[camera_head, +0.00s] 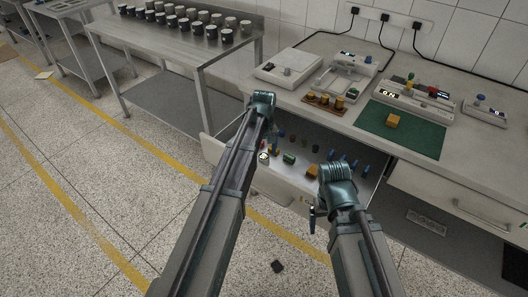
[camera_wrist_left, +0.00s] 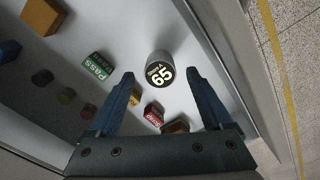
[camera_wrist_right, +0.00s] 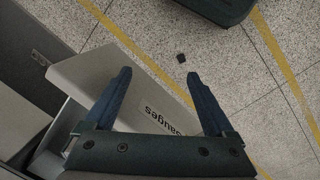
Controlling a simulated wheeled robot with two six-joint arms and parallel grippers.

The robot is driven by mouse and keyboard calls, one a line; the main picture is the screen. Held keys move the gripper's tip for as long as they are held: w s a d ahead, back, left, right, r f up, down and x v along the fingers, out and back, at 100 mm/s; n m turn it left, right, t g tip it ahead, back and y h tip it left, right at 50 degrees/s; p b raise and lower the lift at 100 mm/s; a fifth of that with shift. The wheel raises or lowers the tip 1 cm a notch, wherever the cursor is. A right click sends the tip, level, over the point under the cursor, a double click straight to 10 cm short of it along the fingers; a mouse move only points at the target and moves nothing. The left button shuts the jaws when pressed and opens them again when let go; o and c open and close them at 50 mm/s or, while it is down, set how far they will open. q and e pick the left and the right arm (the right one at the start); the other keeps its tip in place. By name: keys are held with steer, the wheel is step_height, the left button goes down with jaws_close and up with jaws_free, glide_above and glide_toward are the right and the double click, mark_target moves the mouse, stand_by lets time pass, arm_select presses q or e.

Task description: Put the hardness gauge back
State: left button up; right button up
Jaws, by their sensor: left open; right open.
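The hardness gauge (camera_wrist_left: 160,70), a grey cylinder with a black top marked "Shore A 65", stands in the open drawer (camera_head: 257,178); its pale label also shows in the head view (camera_head: 263,157). My left gripper (camera_wrist_left: 160,76) is open over the drawer, pointing down. In the left wrist view the gauge lies between and beyond its fingertips, and no grip on it shows. My right gripper (camera_wrist_right: 163,75) is open and empty above the drawer's front panel (camera_wrist_right: 125,95), which reads "gauges". In the head view its finger (camera_head: 312,214) shows beside the drawer front.
The drawer also holds a green "Pass" block (camera_wrist_left: 97,66), a red block (camera_wrist_left: 153,115) and several small coloured pieces. On the worktop are a green mat (camera_head: 400,135) with an orange cube (camera_head: 393,121), and several instruments. A dark scrap (camera_head: 277,266) lies on the floor.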

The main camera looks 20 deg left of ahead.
mark_target(264, 162)
arm_select(q)
step_height(264, 162, up, 6)
steer(key=p, duration=0.4)
steer(key=shift+p, duration=0.4)
steer(key=shift+f, duration=0.15)
step_height(264, 162, down, 12)
steer(key=b, duration=1.2)
